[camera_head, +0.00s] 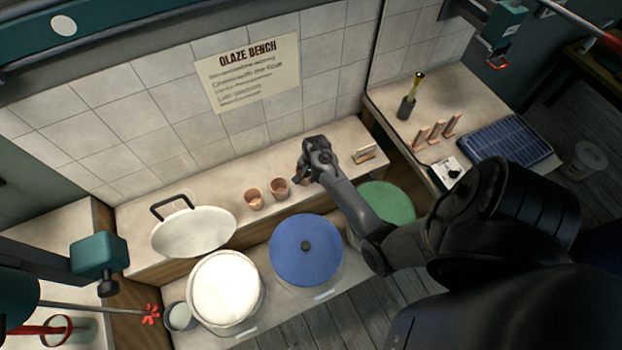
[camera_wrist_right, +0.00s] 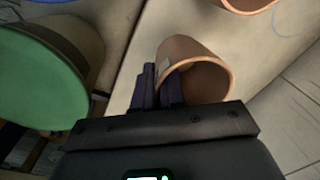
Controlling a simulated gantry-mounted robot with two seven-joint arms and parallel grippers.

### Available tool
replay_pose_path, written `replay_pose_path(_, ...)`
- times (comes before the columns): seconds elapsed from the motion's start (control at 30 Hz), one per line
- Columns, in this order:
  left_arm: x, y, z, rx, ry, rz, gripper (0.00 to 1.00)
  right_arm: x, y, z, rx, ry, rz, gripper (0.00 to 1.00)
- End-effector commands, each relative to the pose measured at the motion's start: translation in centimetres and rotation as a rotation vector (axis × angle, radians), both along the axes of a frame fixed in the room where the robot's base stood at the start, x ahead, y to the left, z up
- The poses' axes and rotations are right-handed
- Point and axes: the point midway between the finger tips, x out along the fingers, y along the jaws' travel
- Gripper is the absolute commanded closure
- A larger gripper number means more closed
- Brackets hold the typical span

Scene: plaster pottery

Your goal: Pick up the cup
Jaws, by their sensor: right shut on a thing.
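Two small terracotta cups, a left one (camera_head: 253,199) and a right one (camera_head: 279,188), stand on the pale bench ledge. My right gripper (camera_head: 307,172) is at the ledge just right of them, shut on a third terracotta cup. The gripper mostly hides that cup in the head view. In the right wrist view the held cup (camera_wrist_right: 207,52) is tilted, its open mouth showing, with the dark fingers (camera_wrist_right: 158,88) at its near left side. I cannot tell whether it touches the ledge. Another cup (camera_wrist_right: 247,4) is cut off at the top edge. My left gripper is not in view.
Below the ledge stand a blue-lidded bucket (camera_head: 306,250), a white-topped bucket (camera_head: 225,290) and a green-lidded bucket (camera_head: 386,203). A white pan-like dish (camera_head: 193,233) is at left. A small card holder (camera_head: 364,154) is close right of the gripper. A tiled wall (camera_head: 180,100) rises behind.

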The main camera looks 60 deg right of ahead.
Motion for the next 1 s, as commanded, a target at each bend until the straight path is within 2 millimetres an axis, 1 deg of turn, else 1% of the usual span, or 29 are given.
replay_pose_path(0.03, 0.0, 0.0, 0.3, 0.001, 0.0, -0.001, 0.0, 0.1, -0.1, 1.5, -0.004, -0.004, 0.0, 1.0)
replay_pose_path(0.17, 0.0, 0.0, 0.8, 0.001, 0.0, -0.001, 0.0, 0.1, -0.1, 5.3, -0.005, -0.005, 0.0, 1.0)
replay_pose_path(0.4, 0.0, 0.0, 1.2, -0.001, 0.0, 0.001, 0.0, 0.1, -0.2, 12.6, -0.006, -0.005, 0.0, 1.0)
replay_pose_path(0.6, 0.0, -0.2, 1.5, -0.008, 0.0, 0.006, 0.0, 0.1, -0.2, 17.8, -0.005, -0.005, 0.001, 1.0)
replay_pose_path(0.7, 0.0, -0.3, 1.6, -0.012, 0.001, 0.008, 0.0, 0.1, -0.1, 19.9, -0.004, -0.005, 0.0, 1.0)
replay_pose_path(0.83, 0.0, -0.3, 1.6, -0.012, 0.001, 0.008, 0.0, 0.1, -0.1, 22.0, -0.003, -0.004, 0.0, 1.0)
replay_pose_path(0.9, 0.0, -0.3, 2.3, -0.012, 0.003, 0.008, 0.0, 0.1, -0.1, 23.1, 0.0, -0.002, -0.001, 1.0)
replay_pose_path(1.0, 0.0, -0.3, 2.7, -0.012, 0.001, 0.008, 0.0, 0.1, -0.1, 23.9, -0.001, -0.003, -0.001, 1.0)
